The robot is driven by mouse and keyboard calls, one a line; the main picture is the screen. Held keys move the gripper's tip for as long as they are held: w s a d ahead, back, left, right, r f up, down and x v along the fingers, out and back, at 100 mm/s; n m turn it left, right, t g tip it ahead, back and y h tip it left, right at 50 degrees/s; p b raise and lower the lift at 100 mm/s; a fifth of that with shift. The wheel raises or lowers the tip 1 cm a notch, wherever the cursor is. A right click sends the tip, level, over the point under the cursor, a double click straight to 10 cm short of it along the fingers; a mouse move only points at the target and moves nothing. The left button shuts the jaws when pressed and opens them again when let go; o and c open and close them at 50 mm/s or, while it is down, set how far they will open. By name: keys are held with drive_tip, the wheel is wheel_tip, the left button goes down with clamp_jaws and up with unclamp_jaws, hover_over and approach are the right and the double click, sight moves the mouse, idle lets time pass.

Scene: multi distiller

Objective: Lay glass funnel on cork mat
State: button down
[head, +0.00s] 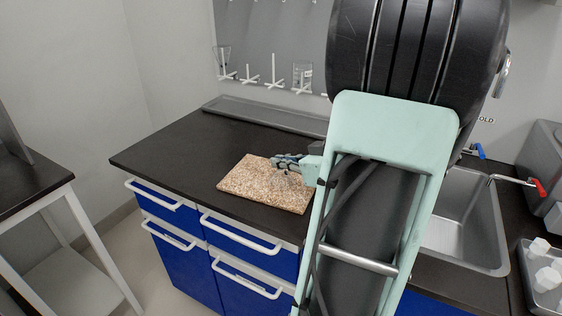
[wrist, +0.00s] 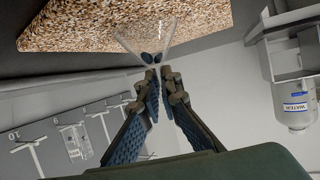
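The cork mat (head: 268,190) lies flat on the dark bench top, near its front edge. In the wrist view the speckled mat (wrist: 80,25) fills the upper left. My gripper (head: 292,161) is low over the back right part of the mat. In the wrist view my gripper (wrist: 156,78) has its blue-padded fingers drawn close together around the clear glass funnel (wrist: 146,43). The funnel's cone flares beyond the fingertips and overlaps the mat's edge in that view. The funnel cannot be made out in the head view. Whether it touches the mat cannot be told.
A grey trough (head: 255,112) runs along the back of the bench, below a pegboard (head: 272,45) with white pegs and glassware. A sink (head: 468,220) is to the right of my arm. The bench left of the mat is clear. My arm hides the bench between mat and sink.

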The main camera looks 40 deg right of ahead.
drive_tip(key=shift+f, duration=0.15)
drive_tip(key=c, duration=2.2)
unclamp_jaws()
drive_tip(key=shift+o, duration=0.2)
drive_tip(key=shift+r, duration=0.2)
drive_tip(key=shift+s+r, duration=0.1)
drive_tip(key=shift+s, duration=0.15)
drive_tip(key=a+v, duration=0.1)
drive_tip(key=v, duration=1)
drive_tip(key=shift+s+d, duration=0.25)
drive_tip(key=shift+d, duration=0.25)
